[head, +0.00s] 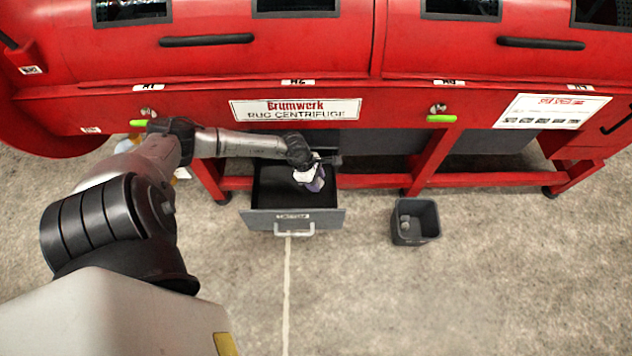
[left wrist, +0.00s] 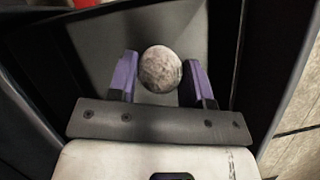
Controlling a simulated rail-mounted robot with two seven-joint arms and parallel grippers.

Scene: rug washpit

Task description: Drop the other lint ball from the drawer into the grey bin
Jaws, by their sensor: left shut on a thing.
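The lint ball (left wrist: 160,69), round and mottled grey, sits between the purple fingers of my left gripper (head: 316,182) in the left wrist view. The gripper is shut on it and points down over the open drawer (head: 292,220). In the head view the gripper hides the ball. Its height above the drawer floor is hard to tell. The grey bin (head: 428,222) stands on the floor to the right of the drawer. A small pale lump (head: 405,219), seemingly a lint ball, lies inside it. My right gripper is not in view.
The drawer slides out under a red rug centrifuge (head: 200,80) with red legs and a low crossbar (head: 450,181). The drawer front has a pale handle (head: 294,231). Bare concrete floor lies between drawer and bin and in front of them.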

